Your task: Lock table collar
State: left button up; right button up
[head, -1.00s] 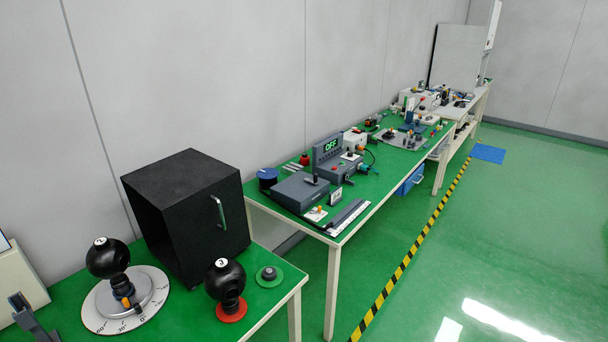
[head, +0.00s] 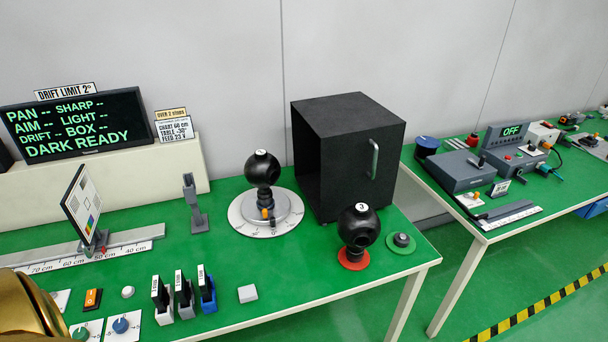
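A round white dial table with angle marks (head: 240,224) lies on the green bench in the head view. A grey disc (head: 284,213) sits on it and carries a black ball-shaped camera labelled 1 (head: 262,169). A small orange piece (head: 265,213) shows at the front of this camera's foot; I cannot tell whether it is the collar or whether it is locked. A second black ball camera labelled 3 (head: 358,226) stands on a red disc (head: 353,265) to the right. Neither gripper is in view.
A black box with a handle (head: 344,160) stands behind the dial. A chart card (head: 82,204) stands on a ruled rail (head: 125,244) at the left. Several labelled small blocks (head: 184,295) stand in front. A display (head: 76,126) reads DARK READY. A gold rounded shape covers the lower left corner.

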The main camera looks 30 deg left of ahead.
aim_at(265, 215)
jog(key=u, duration=1.35)
